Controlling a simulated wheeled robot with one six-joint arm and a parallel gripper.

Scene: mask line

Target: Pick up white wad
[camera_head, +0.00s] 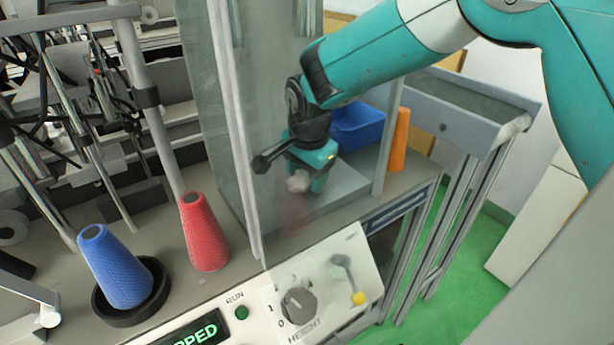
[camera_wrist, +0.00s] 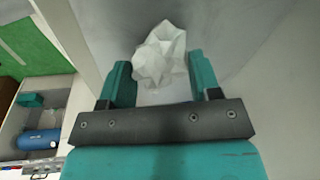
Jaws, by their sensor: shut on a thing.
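The white wad (camera_wrist: 160,57) is a crumpled, faceted lump between the two teal fingers of my gripper (camera_wrist: 158,82) in the wrist view. My gripper is shut on it. In the head view the wad (camera_head: 298,182) shows as a small pale lump at the fingertips of my gripper (camera_head: 308,178), partly hidden by the fingers. My gripper is behind a clear panel, low over a grey surface (camera_head: 345,187). I cannot tell whether the wad touches that surface.
A clear panel with a metal frame (camera_head: 245,150) stands left of my gripper. A red cone (camera_head: 203,232) and a blue cone (camera_head: 115,265) in a black ring stand left. A control panel (camera_head: 325,285) is in front.

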